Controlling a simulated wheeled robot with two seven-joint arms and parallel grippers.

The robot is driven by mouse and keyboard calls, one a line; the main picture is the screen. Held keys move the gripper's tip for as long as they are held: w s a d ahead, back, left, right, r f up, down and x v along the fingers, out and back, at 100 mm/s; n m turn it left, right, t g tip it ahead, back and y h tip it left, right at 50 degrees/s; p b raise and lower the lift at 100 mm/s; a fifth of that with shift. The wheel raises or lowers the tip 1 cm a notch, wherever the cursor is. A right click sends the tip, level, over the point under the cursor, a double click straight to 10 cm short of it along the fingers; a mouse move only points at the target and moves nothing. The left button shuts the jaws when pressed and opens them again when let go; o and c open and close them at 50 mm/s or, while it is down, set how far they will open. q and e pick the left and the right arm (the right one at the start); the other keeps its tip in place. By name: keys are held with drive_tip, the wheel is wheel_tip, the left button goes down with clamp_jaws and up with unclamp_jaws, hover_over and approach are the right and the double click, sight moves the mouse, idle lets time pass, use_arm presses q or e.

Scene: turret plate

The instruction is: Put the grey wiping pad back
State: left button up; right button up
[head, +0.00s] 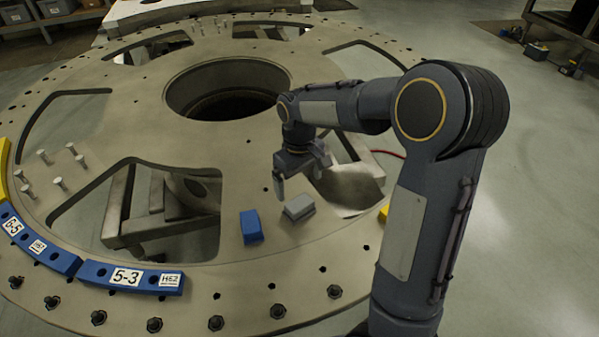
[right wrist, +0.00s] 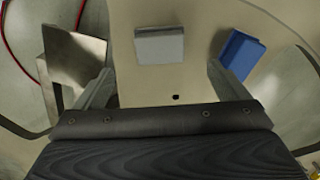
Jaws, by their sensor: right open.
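The grey wiping pad (head: 299,207) lies on the turret plate (head: 205,282), just right of a blue block (head: 251,226). In the right wrist view the pad (right wrist: 159,45) lies ahead of the jaws, between their lines, with the blue block (right wrist: 241,54) beyond the right finger. My right gripper (head: 298,184) is open and empty above the plate, a little above and behind the pad. It also shows in the right wrist view (right wrist: 160,85), fingers spread wide. My left gripper is not in view.
The plate has a round central hole (head: 228,92) and large cut-outs. Blue curved segments (head: 125,277) line its front left edge. Bolts stand along the front rim, and several upright pins (head: 59,183) at left.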

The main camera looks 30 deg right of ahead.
drive_tip(key=s+a+r+m+t+y, duration=0.2)
drive_tip(key=s+r+t+y, duration=0.1)
drive_tip(key=s+r, duration=0.65)
drive_tip(key=s+a+f+t, duration=0.1)
drive_tip(key=s+a, duration=0.1)
drive_tip(key=s, duration=0.4)
drive_tip(key=s+a+f+m+t, duration=0.1)
drive_tip(key=s+a+f, duration=0.1)
drive_tip(key=s, duration=0.4)
drive_tip(key=shift+s+a+f+m+t+y, duration=0.3)
drive_tip(key=shift+a+y, duration=0.1)
drive_tip(key=shift+a, duration=0.25)
